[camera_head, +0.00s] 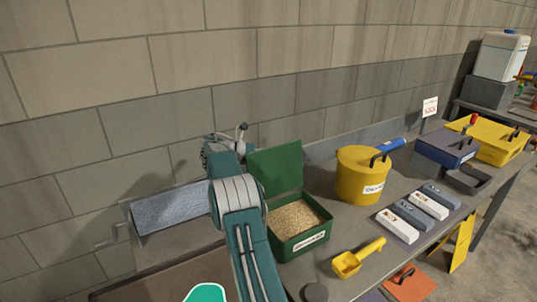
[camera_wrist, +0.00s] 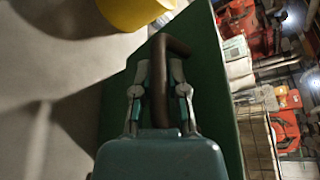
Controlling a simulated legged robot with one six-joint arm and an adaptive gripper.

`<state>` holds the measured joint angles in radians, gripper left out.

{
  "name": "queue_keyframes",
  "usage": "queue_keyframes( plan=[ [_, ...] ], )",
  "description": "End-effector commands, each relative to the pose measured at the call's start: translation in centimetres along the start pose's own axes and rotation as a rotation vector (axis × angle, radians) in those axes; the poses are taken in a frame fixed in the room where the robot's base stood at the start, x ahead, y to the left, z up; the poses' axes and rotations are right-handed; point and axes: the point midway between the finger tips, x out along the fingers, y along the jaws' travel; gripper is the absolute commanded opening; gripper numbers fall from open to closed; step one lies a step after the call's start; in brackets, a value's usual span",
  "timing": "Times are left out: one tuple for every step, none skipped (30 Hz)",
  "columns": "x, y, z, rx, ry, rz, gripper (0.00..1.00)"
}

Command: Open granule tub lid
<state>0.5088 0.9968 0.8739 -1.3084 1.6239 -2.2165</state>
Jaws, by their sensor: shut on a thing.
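The green granule tub (camera_head: 302,240) stands on the bench, filled with tan granules (camera_head: 297,217). Its green lid (camera_head: 276,171) is up, standing roughly upright at the back edge of the tub. In the wrist view the lid is a dark green panel (camera_wrist: 212,110) with a brown bar handle (camera_wrist: 160,65). My gripper (camera_wrist: 160,92) is shut on the lid handle, with one finger on either side of the bar. In the head view my arm stands left of the tub, and the handle and fingertips are hidden.
A yellow bucket (camera_head: 362,178) stands right of the tub. A yellow scoop (camera_head: 357,259) lies in front. White and grey blocks (camera_head: 397,226) lie at right, before a blue box (camera_head: 447,147). A block wall rises behind the bench.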

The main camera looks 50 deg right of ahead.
Motion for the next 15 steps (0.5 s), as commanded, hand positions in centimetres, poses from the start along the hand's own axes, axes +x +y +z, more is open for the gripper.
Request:
queue_keyframes(
  plan=[
    [0.19,0.00,-0.03,0.002,0.000,-0.001,0.00],
    [0.18,-0.02,-0.07,0.003,-0.001,-0.002,0.00],
    [0.17,-0.06,-0.11,0.004,-0.001,-0.003,0.00],
    [0.21,-0.09,-0.12,0.005,-0.001,-0.003,0.00],
    [0.25,-0.11,-0.12,0.006,-0.001,-0.003,0.00],
    [0.29,-0.15,-0.11,0.007,-0.001,-0.004,0.00],
    [0.29,-0.19,-0.10,0.008,-0.001,-0.004,0.00],
    [0.29,-0.22,-0.09,0.008,-0.001,-0.004,0.00],
    [0.29,-0.25,-0.07,0.009,-0.001,-0.004,0.00],
    [0.29,-0.25,-0.05,0.009,-0.002,-0.004,0.00],
    [0.28,-0.25,-0.04,0.009,-0.002,-0.004,0.00],
    [0.26,-0.25,-0.03,0.009,-0.002,-0.004,0.00],
    [0.24,-0.25,-0.02,0.009,-0.002,-0.004,0.00],
    [0.22,-0.25,-0.01,0.009,-0.003,-0.004,0.27],
    [0.21,-0.25,0.00,0.010,-0.003,-0.004,0.44]
  ],
)
